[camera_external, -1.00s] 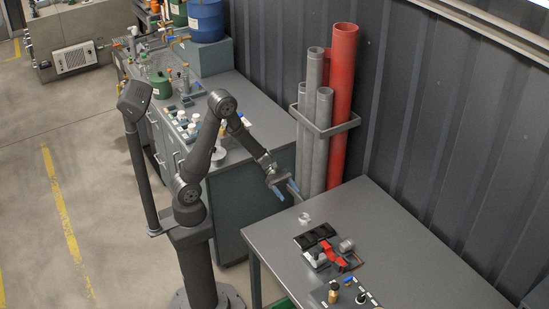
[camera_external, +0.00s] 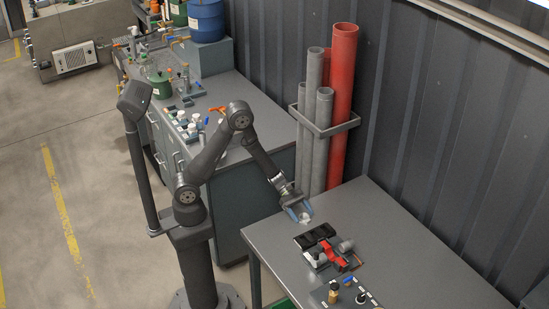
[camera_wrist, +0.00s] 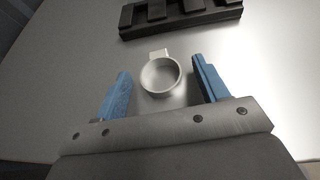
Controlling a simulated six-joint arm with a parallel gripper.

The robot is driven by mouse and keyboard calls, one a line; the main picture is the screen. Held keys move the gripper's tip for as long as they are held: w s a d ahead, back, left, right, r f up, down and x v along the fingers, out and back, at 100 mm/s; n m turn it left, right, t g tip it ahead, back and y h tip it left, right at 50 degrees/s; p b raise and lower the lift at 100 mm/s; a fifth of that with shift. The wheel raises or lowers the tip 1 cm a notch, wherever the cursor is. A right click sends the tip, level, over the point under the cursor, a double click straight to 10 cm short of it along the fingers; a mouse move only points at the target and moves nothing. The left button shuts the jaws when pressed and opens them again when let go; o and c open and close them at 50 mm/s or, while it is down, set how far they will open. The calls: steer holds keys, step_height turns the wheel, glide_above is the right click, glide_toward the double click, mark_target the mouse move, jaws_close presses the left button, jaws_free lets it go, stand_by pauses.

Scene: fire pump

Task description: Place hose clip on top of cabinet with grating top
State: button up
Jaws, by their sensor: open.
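A small white ring-shaped hose clip (camera_wrist: 160,76) with a square tab lies on the grey table (camera_external: 420,262). My gripper (camera_external: 300,215) is above it at the table's back left corner. In the wrist view the blue fingers of my gripper (camera_wrist: 160,88) are open, with the clip between and slightly beyond them; contact is not visible. In the external view the clip (camera_external: 305,218) shows partly between the fingers. I cannot pick out for certain a cabinet with a grating top.
A black slotted block (camera_external: 314,236) lies close in front of the clip, also in the wrist view (camera_wrist: 180,14). A red and grey fitting (camera_external: 328,253) is beside it. Grey and red pipes (camera_external: 341,105) stand behind. A long cluttered cabinet (camera_external: 248,188) stands to the left.

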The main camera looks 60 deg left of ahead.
steer(key=c, duration=1.2)
steer(key=shift+o, duration=0.2)
steer(key=shift+r, duration=0.5)
steer(key=r, duration=0.3)
steer(key=shift+s+d+r, duration=0.1)
steer(key=shift+s+r, duration=0.1)
steer(key=shift+r, duration=0.1)
steer(key=s+d+r, duration=0.5)
steer(key=s+r, duration=0.1)
steer(key=s, duration=0.4)
steer(key=n+t+y, duration=0.3)
steer(key=n+t, duration=0.3)
steer(key=t, duration=0.1)
glide_above(301, 215)
steer(key=w+a, duration=0.6)
steer(key=a, duration=0.3)
steer(key=f, duration=0.1)
steer(key=w+a+f+n+t+y, duration=0.1)
steer(key=w+a+n+t+y, duration=0.1)
steer(key=a, duration=0.8)
steer(key=w+a+f+n+t+y, duration=0.2)
steer(key=w+a+n+y, duration=0.2)
steer(key=w+a, duration=0.3)
steer(key=a+n, duration=0.1)
steer(key=a, duration=0.3)
steer(key=shift+a+n+t, duration=0.15)
steer(key=shift+n+t, duration=0.15)
